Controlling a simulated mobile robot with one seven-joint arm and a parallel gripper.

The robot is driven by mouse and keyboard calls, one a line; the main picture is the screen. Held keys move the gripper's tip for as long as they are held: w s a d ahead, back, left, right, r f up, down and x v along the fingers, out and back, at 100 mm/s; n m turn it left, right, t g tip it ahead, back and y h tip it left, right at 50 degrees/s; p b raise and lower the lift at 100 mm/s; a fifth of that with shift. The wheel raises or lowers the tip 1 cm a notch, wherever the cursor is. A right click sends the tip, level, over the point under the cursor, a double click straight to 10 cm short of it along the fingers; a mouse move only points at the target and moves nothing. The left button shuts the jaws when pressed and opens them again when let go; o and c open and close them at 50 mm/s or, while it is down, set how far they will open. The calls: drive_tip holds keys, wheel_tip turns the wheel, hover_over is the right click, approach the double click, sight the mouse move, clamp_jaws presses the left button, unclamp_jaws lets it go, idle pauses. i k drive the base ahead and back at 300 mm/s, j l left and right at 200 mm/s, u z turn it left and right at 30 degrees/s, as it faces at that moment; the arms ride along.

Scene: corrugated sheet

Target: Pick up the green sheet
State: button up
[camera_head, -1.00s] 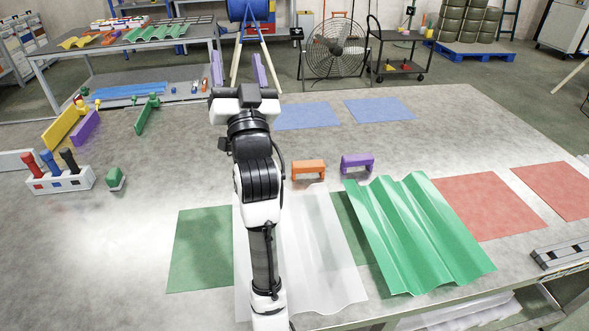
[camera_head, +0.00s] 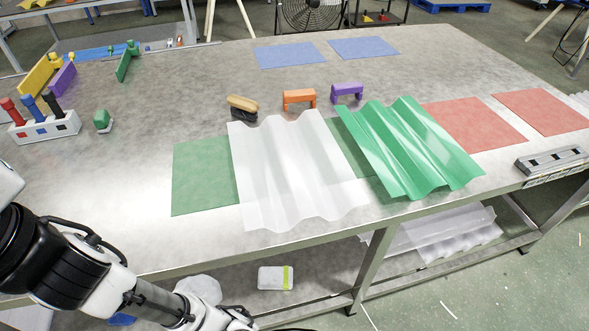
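The green sheet (camera_head: 412,148) is a corrugated, glossy panel lying on the metal table, right of centre. It sits at a slant, with its near edge close to the table's front edge. A translucent white corrugated sheet (camera_head: 296,172) lies just left of it, and a green mat strip shows between them. My arm is at the lower left, in front of the table and well away from the green sheet. My gripper is out of view.
An orange block (camera_head: 299,98), a purple block (camera_head: 347,91) and a yellow-black piece (camera_head: 243,107) stand behind the sheets. Red mats (camera_head: 472,126) lie to the right. A grey rail (camera_head: 551,160) sits at the right front edge. The table's centre left is clear.

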sight(412, 156)
drive_tip(key=l+u, duration=0.2)
drive_tip(key=l, duration=0.85)
drive_tip(key=l+u, duration=0.2)
drive_tip(key=l, duration=0.9)
drive_tip(key=i+l, duration=0.15)
drive_tip(key=l, duration=0.15)
drive_tip(key=i+l+u, duration=0.1)
drive_tip(key=l, duration=0.2)
drive_tip(key=i, duration=0.65)
